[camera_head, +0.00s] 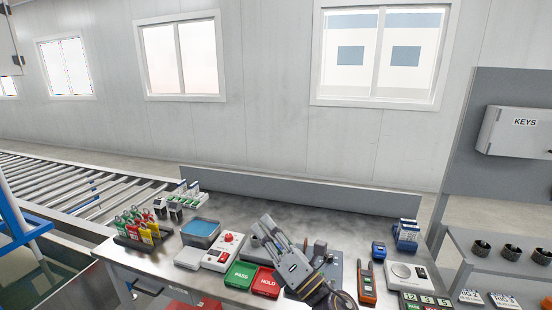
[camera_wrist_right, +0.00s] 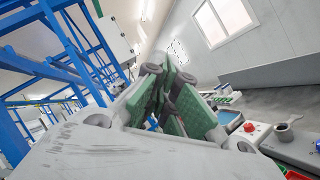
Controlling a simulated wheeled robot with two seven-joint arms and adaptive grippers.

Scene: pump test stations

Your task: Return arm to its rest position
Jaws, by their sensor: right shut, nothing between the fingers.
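My right gripper (camera_head: 272,232) reaches in from the lower right of the head view, over the middle of the grey workbench (camera_head: 345,213). It points up and to the left, above the area behind the red HOLD pad. In the right wrist view its fingers (camera_wrist_right: 168,82), with green pads, are together with nothing held between them. The gripper and wrist hide part of the grey fixture (camera_head: 335,268) behind them. My left gripper is not in view.
Near the gripper are a green PASS pad (camera_head: 239,275), a red HOLD pad (camera_head: 266,282), a control box with a red button (camera_head: 223,252) and a blue-topped tray (camera_head: 200,231). An orange handheld meter (camera_head: 367,284) and a scale (camera_head: 408,277) stand right. A roller conveyor (camera_head: 75,188) runs left.

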